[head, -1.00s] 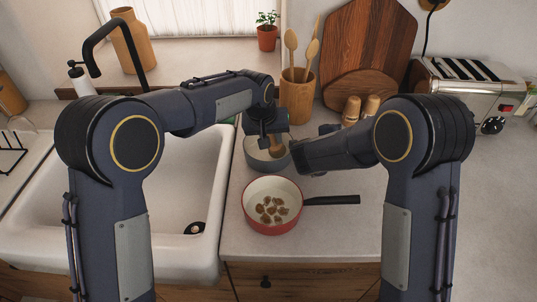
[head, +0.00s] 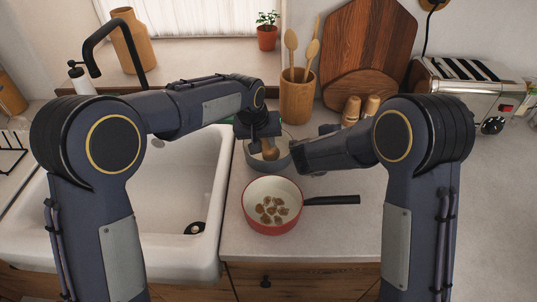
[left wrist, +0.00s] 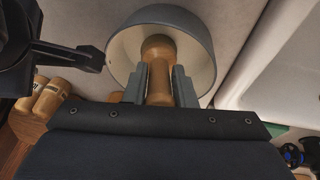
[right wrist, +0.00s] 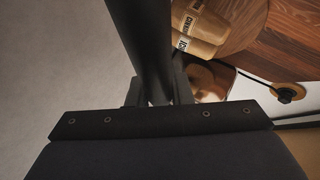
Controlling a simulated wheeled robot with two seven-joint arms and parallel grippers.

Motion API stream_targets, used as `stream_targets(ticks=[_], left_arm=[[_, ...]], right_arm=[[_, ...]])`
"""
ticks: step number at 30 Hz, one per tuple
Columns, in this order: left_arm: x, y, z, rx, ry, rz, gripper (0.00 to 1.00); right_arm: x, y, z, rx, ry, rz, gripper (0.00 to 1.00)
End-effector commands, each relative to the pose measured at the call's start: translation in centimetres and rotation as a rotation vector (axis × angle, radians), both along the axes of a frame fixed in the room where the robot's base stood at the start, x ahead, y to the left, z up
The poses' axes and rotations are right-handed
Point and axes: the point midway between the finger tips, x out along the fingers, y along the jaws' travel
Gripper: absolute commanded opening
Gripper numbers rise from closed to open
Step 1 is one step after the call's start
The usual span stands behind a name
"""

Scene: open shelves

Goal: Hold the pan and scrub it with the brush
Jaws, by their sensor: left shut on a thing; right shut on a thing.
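A grey pan (head: 281,161) with a pale inside stands on the counter behind the red pan. My left gripper (head: 264,142) is shut on a wooden brush (head: 271,154), whose rounded end is inside the grey pan. The left wrist view shows the brush (left wrist: 160,78) between both fingers and the pan (left wrist: 199,30) around its end; any bristles are hidden. My right gripper (head: 302,158) is to the right of the pan, mostly hidden by its own arm. The right wrist view shows its fingers (right wrist: 157,95) shut on the dark pan handle (right wrist: 147,45).
A red pan (head: 288,226) holding several brown bits stands in front, its black handle pointing right. A sink (head: 168,235) lies to the left. A utensil holder (head: 297,102), two wooden shakers (head: 352,108), cutting boards (head: 366,45) and a toaster (head: 470,90) stand behind.

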Motion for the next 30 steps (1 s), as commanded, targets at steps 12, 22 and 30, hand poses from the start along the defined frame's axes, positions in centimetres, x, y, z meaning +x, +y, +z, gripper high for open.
stream_targets(ticks=[12,22,30], left_arm=[[0.4,1.7,0.0,0.001,0.001,0.000,0.00],[2.1,2.5,-0.1,0.000,0.001,0.000,0.00],[3.2,1.9,-0.1,0.002,0.001,-0.002,0.00]], right_arm=[[0.0,0.0,0.0,0.000,-0.001,-0.001,0.00],[0.0,0.0,0.0,0.000,-0.001,-0.001,0.00],[0.0,0.0,0.0,0.000,-0.001,0.000,0.00]])
